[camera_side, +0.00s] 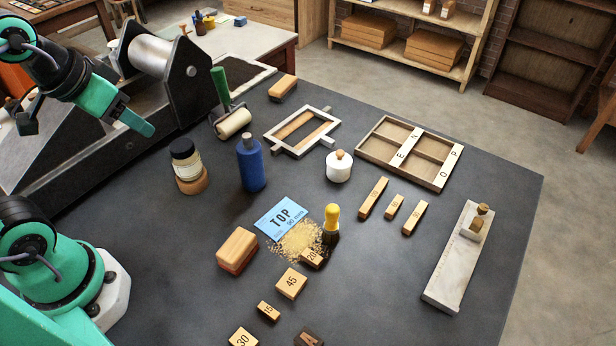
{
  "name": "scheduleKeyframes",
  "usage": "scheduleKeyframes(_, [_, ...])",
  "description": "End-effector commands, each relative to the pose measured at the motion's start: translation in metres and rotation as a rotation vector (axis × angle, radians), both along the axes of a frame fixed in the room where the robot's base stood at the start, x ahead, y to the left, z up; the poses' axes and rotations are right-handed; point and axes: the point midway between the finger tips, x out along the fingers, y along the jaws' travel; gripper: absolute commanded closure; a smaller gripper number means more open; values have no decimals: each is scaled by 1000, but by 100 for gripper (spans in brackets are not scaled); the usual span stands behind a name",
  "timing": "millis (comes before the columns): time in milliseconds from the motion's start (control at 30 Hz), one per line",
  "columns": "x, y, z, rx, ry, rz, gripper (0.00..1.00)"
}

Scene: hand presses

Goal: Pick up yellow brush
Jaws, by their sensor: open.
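The yellow brush (332,213) stands upright near the middle of the dark table, with a rounded yellow handle on top and a dark lower part. It stands at the right edge of a pile of tan crumbs (294,243), close to a wooden block marked 20 (313,259). My gripper (88,128) is at the upper left, raised in front of the press. Its jaws are apart, with nothing seen between them. It is well to the left of the brush and not touching it.
A blue TOP card (281,218) lies left of the brush. A blue bottle (251,165), white lidded jar (339,167) and brown block (237,251) stand around it. Several numbered blocks lie in front. A metal galley (452,265) is at right. The press (185,75) is behind my gripper.

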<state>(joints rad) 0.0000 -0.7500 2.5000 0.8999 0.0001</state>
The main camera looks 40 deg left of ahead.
Motion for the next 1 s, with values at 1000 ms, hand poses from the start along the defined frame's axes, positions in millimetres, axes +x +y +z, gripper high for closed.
scheduleKeyframes(1000, [87, -78, 5, -125, 201, 110, 51])
